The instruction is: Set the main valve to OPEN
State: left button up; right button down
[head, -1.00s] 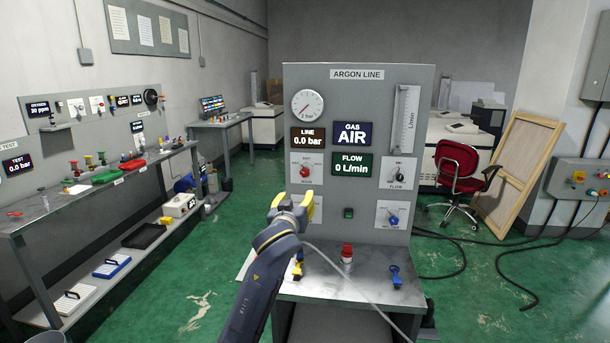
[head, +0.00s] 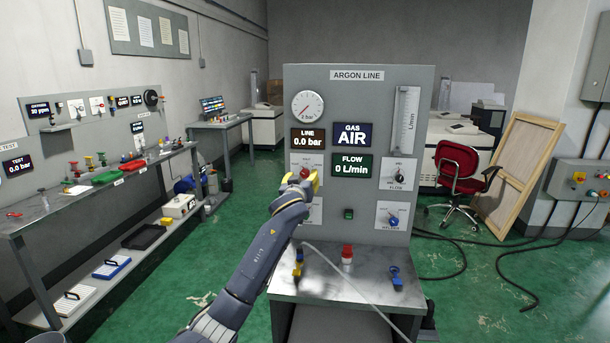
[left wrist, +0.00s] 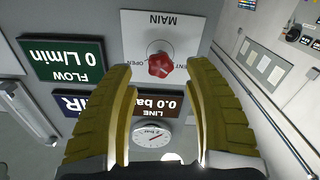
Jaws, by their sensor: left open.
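The main valve is a red knob on a white plate marked MAIN. In the left wrist view the knob (left wrist: 160,66) appears upside down, with OPEN to its left and a partly hidden label ending in ENT to its right. I cannot tell which mark the knob points to. In the head view the main valve plate (head: 297,160) is mostly behind my left gripper (head: 303,180), with some red showing between the fingers. My left gripper is open, its yellow fingers on either side of the knob in the wrist view. I cannot tell whether they touch it.
The argon panel (head: 360,77) reads line 0.0 bar, gas AIR and flow 0 L/min. A flow knob (head: 398,177) and a blue-knobbed valve (head: 393,221) are to the right. A red-capped part (head: 347,253) and a blue part (head: 396,277) stand on the shelf below.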

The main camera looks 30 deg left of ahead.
aim_at(305, 175)
pick_arm(q)
jog(key=shift+x, duration=2.35)
grip_shut()
